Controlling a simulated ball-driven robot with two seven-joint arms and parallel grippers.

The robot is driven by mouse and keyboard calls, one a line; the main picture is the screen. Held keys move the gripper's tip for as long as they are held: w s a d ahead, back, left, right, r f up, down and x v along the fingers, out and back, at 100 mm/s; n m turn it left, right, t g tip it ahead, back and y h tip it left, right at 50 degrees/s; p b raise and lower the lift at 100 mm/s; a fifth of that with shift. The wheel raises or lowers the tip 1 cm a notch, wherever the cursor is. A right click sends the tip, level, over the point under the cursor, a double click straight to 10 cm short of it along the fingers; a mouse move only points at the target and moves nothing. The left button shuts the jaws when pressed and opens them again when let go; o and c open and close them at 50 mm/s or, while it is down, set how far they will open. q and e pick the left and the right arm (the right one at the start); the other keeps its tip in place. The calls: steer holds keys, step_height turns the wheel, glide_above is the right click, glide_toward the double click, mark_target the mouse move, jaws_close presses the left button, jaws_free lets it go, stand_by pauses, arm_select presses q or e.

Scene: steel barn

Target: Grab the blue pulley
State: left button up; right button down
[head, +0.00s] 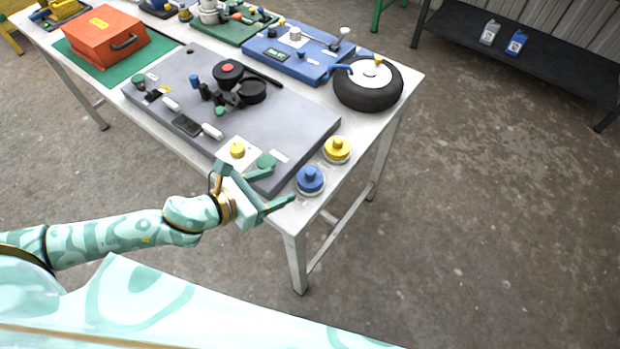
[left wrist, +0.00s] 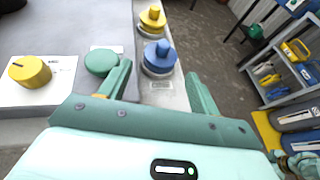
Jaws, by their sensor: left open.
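The blue pulley (head: 310,179) stands upright on the near right corner of the table, on a pale round base. It also shows in the left wrist view (left wrist: 160,57), ahead of the fingers. A similar yellow pulley (head: 337,149) stands just behind it. My left gripper (head: 276,190) is open and empty, to the left of the blue pulley; in the left wrist view its two fingers (left wrist: 160,92) are spread wide, with the blue pulley ahead and between their directions. I see no contact with the pulley. My right gripper is not in view.
A grey board (head: 270,120) with a yellow knob (head: 237,150) and a green knob (head: 265,160) lies beside the gripper. A black wheel (head: 368,95), a blue board (head: 290,62) and an orange toolbox (head: 105,40) stand further back.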

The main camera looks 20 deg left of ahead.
mark_target(306, 175)
arm_select(q)
steer(key=x, duration=0.5)
steer(key=shift+w+d, duration=0.15)
steer(key=b+x, duration=0.1)
steer(key=x, duration=0.4)
steer(key=shift+d+r, duration=0.15)
steer(key=shift+d, duration=0.1)
jaws_close()
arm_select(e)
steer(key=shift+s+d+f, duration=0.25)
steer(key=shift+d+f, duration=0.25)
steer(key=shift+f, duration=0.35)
